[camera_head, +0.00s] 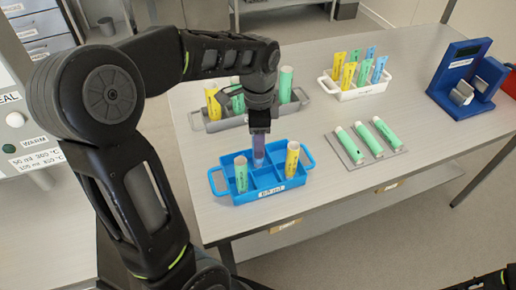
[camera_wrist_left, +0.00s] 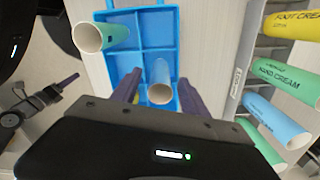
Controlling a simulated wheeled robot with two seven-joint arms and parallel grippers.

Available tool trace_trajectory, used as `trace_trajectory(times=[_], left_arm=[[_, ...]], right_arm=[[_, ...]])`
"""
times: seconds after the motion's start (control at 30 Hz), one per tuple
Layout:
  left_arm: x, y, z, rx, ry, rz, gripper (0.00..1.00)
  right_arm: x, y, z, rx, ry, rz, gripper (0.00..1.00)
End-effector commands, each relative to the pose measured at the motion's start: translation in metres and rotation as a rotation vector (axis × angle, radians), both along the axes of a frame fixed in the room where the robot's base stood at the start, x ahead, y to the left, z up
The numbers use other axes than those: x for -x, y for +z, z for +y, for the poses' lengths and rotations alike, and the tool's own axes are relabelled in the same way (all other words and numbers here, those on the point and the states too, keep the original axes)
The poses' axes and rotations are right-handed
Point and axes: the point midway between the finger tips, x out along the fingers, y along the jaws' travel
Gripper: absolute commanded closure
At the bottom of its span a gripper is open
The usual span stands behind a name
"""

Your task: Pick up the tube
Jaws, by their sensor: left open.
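A blue compartment tray (camera_head: 225,193) stands on the table near its front left corner. In the head view a green tube (camera_head: 241,174) stands at its left and a yellow tube (camera_head: 292,160) at its right. My left gripper (camera_head: 259,150) points down over the tray's back middle. In the left wrist view its two purple fingers (camera_wrist_left: 158,92) are apart, on either side of a pale bluish tube (camera_wrist_left: 160,80) with an open top. I cannot tell whether they touch it. The green tube (camera_wrist_left: 92,36) also shows there.
A grey rack (camera_head: 205,126) with several coloured tubes stands behind the blue tray. A grey mat (camera_head: 352,157) with three green tubes lies to the right. A blue device (camera_head: 455,70) stands at far right.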

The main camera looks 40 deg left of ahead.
Motion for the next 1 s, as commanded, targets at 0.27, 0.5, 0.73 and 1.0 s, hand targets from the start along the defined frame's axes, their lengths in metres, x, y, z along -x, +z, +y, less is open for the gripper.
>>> trace_trajectory(times=[0.27,0.5,0.73,1.0], left_arm=[[-0.0001,0.0004,0.0000,0.000,0.000,0.000,0.48],[-0.0001,0.0004,0.0000,0.000,0.000,0.000,0.68],[-0.0001,0.0004,-0.0001,0.000,0.000,0.000,0.87],[-0.0001,0.0003,0.0000,0.000,0.000,0.000,1.00]], right_arm=[[0.0001,0.0000,0.0000,0.000,0.000,0.000,0.64],[0.0001,0.0000,0.0000,0.000,0.000,0.000,0.64],[0.0001,0.0000,0.0001,0.000,0.000,0.000,0.64],[0.0000,0.0000,0.0001,0.000,0.000,0.000,0.64]])
